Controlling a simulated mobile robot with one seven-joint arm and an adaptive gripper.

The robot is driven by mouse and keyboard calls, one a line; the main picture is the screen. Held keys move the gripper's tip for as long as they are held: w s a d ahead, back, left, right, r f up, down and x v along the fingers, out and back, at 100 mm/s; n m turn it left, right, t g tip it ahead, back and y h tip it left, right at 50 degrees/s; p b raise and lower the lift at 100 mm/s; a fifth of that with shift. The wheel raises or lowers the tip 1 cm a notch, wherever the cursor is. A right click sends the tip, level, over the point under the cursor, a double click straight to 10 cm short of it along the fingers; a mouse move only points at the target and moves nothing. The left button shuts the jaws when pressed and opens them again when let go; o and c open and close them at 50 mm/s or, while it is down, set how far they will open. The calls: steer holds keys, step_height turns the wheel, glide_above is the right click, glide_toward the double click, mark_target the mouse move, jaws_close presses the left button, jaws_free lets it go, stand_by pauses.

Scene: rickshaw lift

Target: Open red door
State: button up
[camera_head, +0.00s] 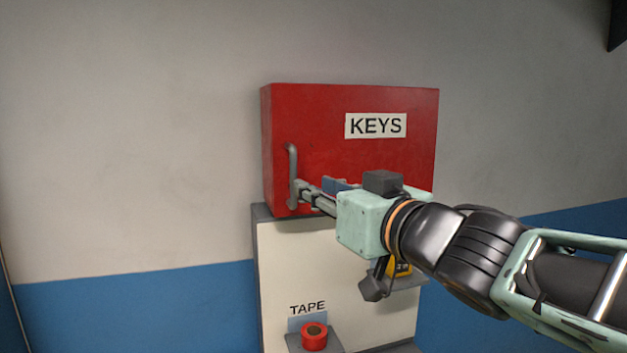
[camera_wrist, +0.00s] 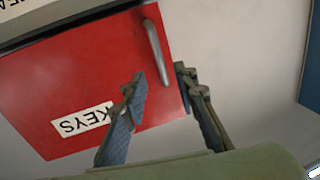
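A red cabinet door marked KEYS (camera_head: 350,165) is closed on the wall box. It shows upside down in the wrist view (camera_wrist: 70,80). Its grey vertical bar handle (camera_head: 292,165) is at the door's left edge. In the wrist view the handle (camera_wrist: 155,50) runs down toward the gap between my fingertips. My gripper (camera_head: 300,190) is at the handle's lower part. In the wrist view my gripper (camera_wrist: 162,77) has its fingers apart, one on each side of the handle's near end. I cannot tell whether either finger touches the handle.
A pale panel (camera_head: 285,260) stands under the red box, with a shelf holding a red tape roll (camera_head: 314,337) below the TAPE label. A yellow item (camera_head: 400,268) sits on another shelf, partly hidden by my arm. The wall (camera_head: 130,150) left of the box is clear.

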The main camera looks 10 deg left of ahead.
mark_target(295, 178)
steer(key=x, duration=1)
steer(key=shift+b, duration=0.3)
jaws_close()
